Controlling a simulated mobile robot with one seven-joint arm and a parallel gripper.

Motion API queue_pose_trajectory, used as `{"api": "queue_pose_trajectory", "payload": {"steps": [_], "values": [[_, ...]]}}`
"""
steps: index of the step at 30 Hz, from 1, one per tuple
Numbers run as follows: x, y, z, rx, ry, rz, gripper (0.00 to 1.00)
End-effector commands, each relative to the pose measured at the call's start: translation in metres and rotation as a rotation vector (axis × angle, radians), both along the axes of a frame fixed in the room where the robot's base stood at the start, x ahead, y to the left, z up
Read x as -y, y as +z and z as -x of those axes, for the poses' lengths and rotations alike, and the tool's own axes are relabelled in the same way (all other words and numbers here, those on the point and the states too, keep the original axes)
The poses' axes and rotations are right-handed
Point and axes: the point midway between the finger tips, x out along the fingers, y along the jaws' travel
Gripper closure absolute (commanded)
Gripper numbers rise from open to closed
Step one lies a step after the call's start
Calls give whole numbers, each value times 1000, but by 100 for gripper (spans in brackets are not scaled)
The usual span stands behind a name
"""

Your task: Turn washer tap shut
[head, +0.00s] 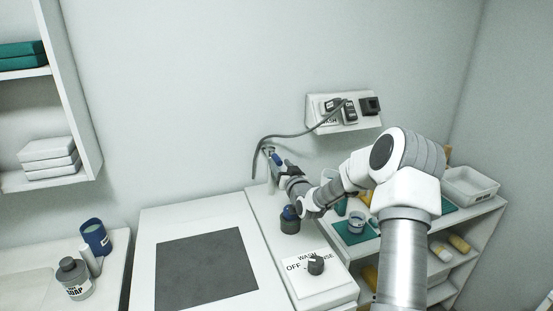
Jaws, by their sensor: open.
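The washer tap (268,150) is small in the head view, on the wall above the back of the white washer top. A grey hose runs from it up to the wall panel. My gripper (280,165) is open, close in front of the tap and just right of it. A small blue part shows there; I cannot tell whether it is the tap's handle or part of my gripper. Whether the fingers touch the tap is too small to tell. The handle's angle is hidden.
A washer dial (316,264) marked OFF, WASH and RINSE sits at the front. A dark round thing (290,226) stands under my arm. A plug panel (344,112) is on the wall. A shelf unit (480,219) is right. A soap bottle (75,280) stands left.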

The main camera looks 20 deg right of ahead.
Motion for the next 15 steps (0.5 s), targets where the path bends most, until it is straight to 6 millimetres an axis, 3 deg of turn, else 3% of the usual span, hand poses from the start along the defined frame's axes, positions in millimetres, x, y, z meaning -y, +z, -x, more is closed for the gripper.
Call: {"api": "queue_pose_trajectory", "payload": {"steps": [6, 15], "values": [[-1, 1, -28, 1, 1, -1, 43], [-1, 0, -40, 0, 1, 0, 43]]}}
